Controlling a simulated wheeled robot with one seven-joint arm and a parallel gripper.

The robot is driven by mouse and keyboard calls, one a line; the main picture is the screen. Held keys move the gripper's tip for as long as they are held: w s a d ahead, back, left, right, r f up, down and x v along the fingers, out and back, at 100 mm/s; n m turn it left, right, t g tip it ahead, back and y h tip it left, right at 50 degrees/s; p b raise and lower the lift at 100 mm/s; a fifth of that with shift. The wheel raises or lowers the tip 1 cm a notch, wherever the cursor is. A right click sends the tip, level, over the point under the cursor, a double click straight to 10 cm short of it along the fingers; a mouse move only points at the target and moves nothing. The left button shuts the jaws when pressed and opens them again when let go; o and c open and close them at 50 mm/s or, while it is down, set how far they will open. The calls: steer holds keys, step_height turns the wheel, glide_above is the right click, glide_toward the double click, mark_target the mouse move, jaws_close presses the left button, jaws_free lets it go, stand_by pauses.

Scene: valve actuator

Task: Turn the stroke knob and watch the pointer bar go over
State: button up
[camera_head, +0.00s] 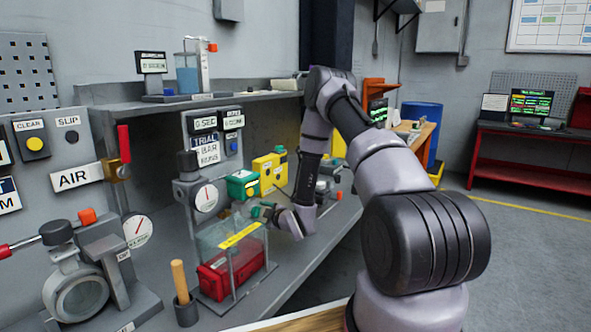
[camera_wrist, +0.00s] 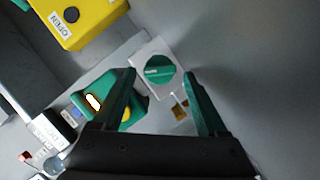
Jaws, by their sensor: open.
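A round green knob (camera_wrist: 160,70) with small light lettering, too small to read, sits on a pale plate (camera_wrist: 139,50) in the wrist view. My gripper (camera_wrist: 160,75) is open, with its green fingers on either side of the knob's near edge in the picture. No contact shows, and I cannot tell the gap in depth. A small brass piece (camera_wrist: 180,109) on a thin pale stem shows just below the knob; I cannot tell whether it is the pointer bar. In the head view my gripper (camera_head: 262,211) is low over the bench, and the knob cannot be made out there.
A yellow box (camera_wrist: 85,18) labelled OPEN and a green box (camera_wrist: 110,98) stand close by the fingers. In the head view a clear-walled case (camera_head: 262,247) with a red box (camera_head: 218,278) stands in front of my gripper. A grey shelf (camera_head: 250,98) runs above the bench.

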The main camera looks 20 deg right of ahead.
steer(key=m, duration=0.1)
steer(key=m+g+y, duration=0.1)
steer(key=m, duration=0.1)
steer(key=shift+w+d+r+g, duration=0.2)
steer(key=shift+d+r+g, duration=0.05)
steer(key=shift+g, duration=0.05)
steer(key=m, duration=0.1)
steer(key=m+g+y, duration=0.1)
steer(key=m, duration=0.1)
steer(key=shift+w+d+y, duration=0.2)
steer(key=shift+d+y, duration=0.05)
steer(key=shift+y, duration=0.15)
steer(key=shift+s+d+r+m+g, duration=0.15)
steer(key=shift+d+m+g, duration=0.05)
steer(key=shift+m+g, duration=0.25)
steer(key=v, duration=1)
steer(key=shift+s+d, duration=0.15)
steer(key=s+d+r+m+h, duration=0.1)
steer(key=d+r+m+h, duration=0.1)
steer(key=r, duration=0.8)
steer(key=s+d+r+m+g+h, duration=0.1)
steer(key=s+d+r+m+h, duration=0.1)
steer(key=d+r+h, duration=0.3)
steer(key=shift+s+r+m+h, duration=0.2)
steer(key=shift+r+m+h, duration=0.25)
steer(key=shift+r, duration=1.9)
